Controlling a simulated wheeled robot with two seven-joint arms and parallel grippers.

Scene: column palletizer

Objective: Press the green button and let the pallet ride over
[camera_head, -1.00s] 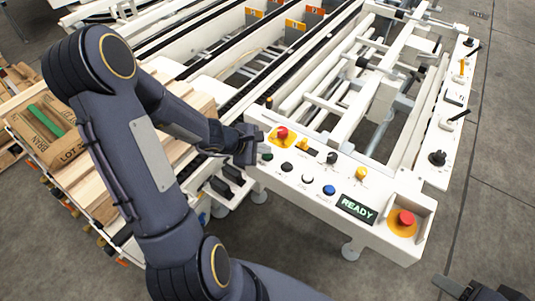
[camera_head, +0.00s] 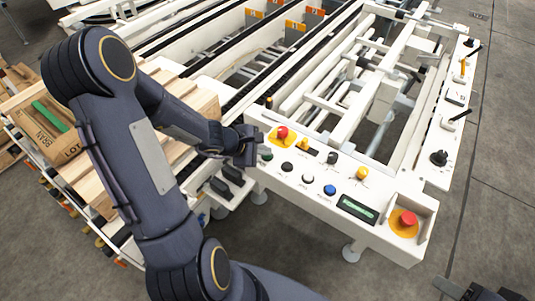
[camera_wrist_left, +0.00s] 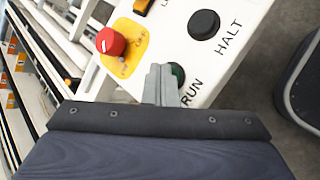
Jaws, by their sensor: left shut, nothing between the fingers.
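The green button (camera_head: 267,156) sits at the left end of the white control panel (camera_head: 300,200), partly hidden by my left gripper. In the left wrist view the green button (camera_wrist_left: 178,73) shows beside the word RUN. My left gripper (camera_head: 250,158) is shut and empty; its fingertips (camera_wrist_left: 161,72) overlap the button's edge, and I cannot tell if they press it. My right gripper (camera_head: 485,290) is partly visible at the lower right corner.
The panel also holds a red emergency knob (camera_head: 282,132), a black HALT button (camera_wrist_left: 204,24), a blue button (camera_head: 329,190), a dark display (camera_head: 357,208) and a second red knob (camera_head: 407,218). White conveyor rails (camera_head: 240,70) run behind. The right floor is clear.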

